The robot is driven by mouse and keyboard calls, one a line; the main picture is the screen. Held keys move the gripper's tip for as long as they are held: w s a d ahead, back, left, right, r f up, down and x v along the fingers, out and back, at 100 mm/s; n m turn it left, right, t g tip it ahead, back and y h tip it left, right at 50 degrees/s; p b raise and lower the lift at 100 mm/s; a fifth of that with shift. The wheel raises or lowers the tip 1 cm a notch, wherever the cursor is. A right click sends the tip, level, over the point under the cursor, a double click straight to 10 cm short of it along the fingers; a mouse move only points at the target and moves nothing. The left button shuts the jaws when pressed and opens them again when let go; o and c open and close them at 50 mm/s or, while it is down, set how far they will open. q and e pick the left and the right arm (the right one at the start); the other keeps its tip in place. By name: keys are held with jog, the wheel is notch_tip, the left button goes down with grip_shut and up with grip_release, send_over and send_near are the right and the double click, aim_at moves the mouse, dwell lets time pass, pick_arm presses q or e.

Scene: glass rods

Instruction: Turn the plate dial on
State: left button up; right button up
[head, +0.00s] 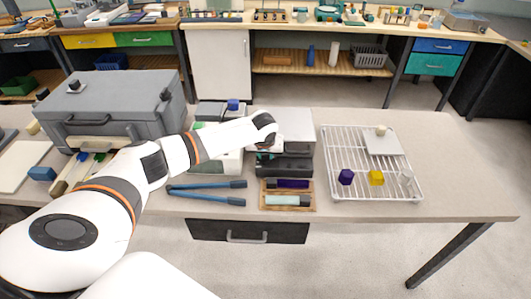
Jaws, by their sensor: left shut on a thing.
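The plate (299,163) is a dark grey box-shaped unit with a pale top, on the bench right of the middle. My left arm reaches in from the left, and my left gripper (267,153) is at the front left of this unit. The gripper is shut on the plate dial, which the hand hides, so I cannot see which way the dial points. My right gripper is not in view.
A wooden tray (288,196) with a purple and a pale blue piece lies in front of the plate. Blue-handled tongs (208,194) lie left of it. A white wire rack (402,193) with small cubes stands right. A large grey case (112,105) stands left. The bench's right end is clear.

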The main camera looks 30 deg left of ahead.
pick_arm(q)
jog(key=shift+a+r+m+h+p, duration=0.1)
jog(key=shift+m+h+p, duration=0.4)
jog(key=shift+m, duration=0.5)
jog(key=shift+a+m+t+p, duration=0.1)
jog(key=shift+m+t+p, duration=0.25)
jog(key=shift+m, duration=0.45)
jog(key=shift+a+m+h, duration=0.1)
jog(key=shift+m+h, duration=0.5)
jog(key=shift+m, duration=0.6)
jog(key=shift+m+h+b, duration=0.35)
jog(key=shift+m+h, duration=0.15)
jog(key=shift+m, duration=0.6)
jog(key=shift+a, duration=0.1)
jog(key=o, duration=0.9)
jog(key=shift+o, duration=0.3)
